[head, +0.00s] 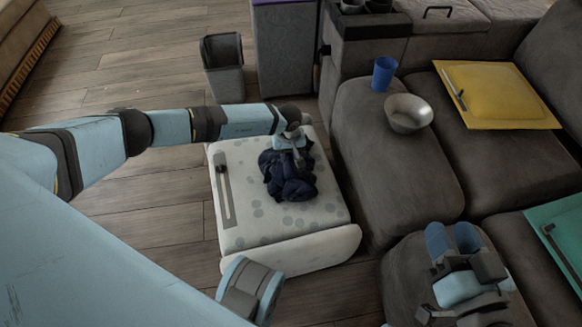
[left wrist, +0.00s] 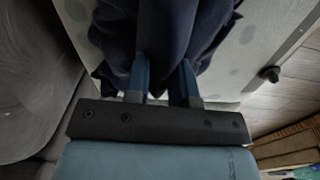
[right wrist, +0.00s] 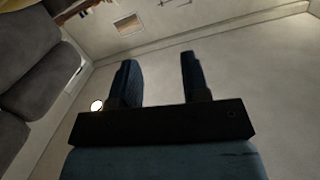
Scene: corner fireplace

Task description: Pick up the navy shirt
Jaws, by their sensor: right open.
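The navy shirt (head: 290,186) lies crumpled on the pale spotted ottoman (head: 315,222). My left gripper (head: 297,157) points down at the shirt's far part. In the left wrist view, the fingers of my left gripper (left wrist: 164,75) stand a small gap apart, with dark cloth of the shirt (left wrist: 165,30) at and between their tips. Whether they grip it I cannot tell. My right gripper (head: 454,240) is open and empty above the sofa at the lower right. It also shows open in the right wrist view (right wrist: 160,75).
A dark-handled strip (head: 223,190) lies along the ottoman's left side. A grey bin (head: 223,70) stands on the wooden floor behind. On the grey sofa are a blue cup (head: 384,73), a metal bowl (head: 408,113), a yellow board (head: 495,95) and a teal board (head: 560,230).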

